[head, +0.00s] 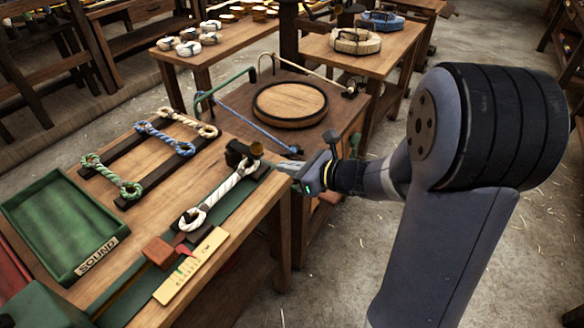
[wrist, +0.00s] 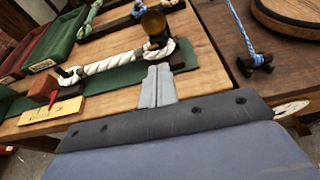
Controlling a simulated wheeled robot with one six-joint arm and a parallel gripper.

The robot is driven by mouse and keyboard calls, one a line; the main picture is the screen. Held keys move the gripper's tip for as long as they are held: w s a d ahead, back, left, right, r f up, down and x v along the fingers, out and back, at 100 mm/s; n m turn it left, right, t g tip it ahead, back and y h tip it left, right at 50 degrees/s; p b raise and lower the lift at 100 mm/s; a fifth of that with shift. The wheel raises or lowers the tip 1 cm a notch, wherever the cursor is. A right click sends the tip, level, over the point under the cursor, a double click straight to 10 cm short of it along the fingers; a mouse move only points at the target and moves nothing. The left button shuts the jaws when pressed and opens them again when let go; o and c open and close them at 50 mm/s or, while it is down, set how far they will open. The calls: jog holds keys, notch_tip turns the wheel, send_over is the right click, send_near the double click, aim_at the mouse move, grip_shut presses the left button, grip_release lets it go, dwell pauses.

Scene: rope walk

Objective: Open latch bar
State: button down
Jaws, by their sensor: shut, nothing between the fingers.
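My gripper (head: 288,166) is shut and empty at the right edge of the near bench. In the wrist view its closed fingers (wrist: 158,78) point at the right end of a green strip. A dark clamp-like fitting (head: 238,153) with a brass knob (wrist: 153,22) stands at the right end of a white rope (head: 217,194). The fingertips are close to this fitting; I cannot tell whether they touch it. The rope's left eye lies near a red block (head: 158,251). I cannot single out a latch bar with certainty; it may be part of the dark fitting.
A yellow scale (head: 190,266) with a red pointer lies left of the rope. A green tray (head: 62,228) marked SOUND and several spliced ropes on dark racks fill the bench's left side. Behind, another table holds a round wooden disc (head: 290,103).

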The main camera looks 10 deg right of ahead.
jog(key=x, duration=0.6)
jog(key=shift+w+a+f, duration=0.15)
jog(key=shift+a+f, duration=0.05)
jog(key=shift+a, duration=0.05)
jog(key=shift+r, duration=0.2)
jog(key=shift+r+p, duration=0.2)
jog(key=shift+p, duration=0.55)
